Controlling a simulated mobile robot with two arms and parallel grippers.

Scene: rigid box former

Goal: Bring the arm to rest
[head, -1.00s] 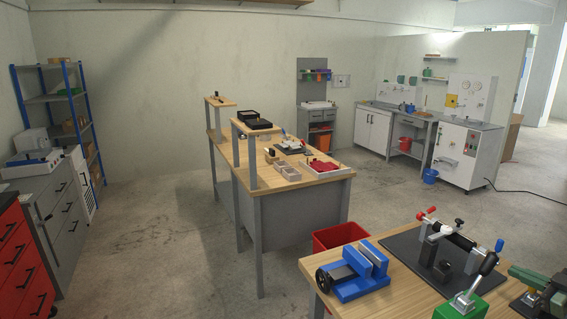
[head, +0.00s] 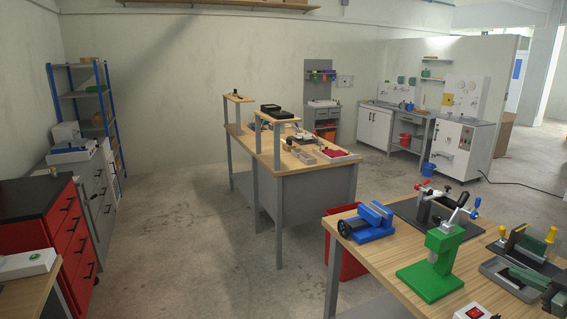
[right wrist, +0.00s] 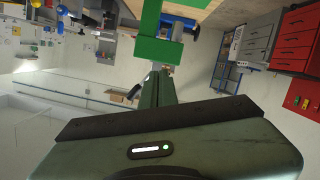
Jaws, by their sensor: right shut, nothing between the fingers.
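My right gripper (head: 520,276) is at the lower right of the head view, beside the grey tray on the near wooden bench; its dark green arm comes in from the right edge. Its fingers are shut and empty. In the right wrist view the dark green body of my own arm fills the lower part, and the shut gripper (right wrist: 164,74) points towards a bright green press (right wrist: 160,48). In the head view this press (head: 432,278) stands to the left of the gripper. I cannot tell the exact gap between them. My left gripper is not in view.
A red cabinet (head: 82,232) stands at the left. The floor (head: 190,240) between is clear.

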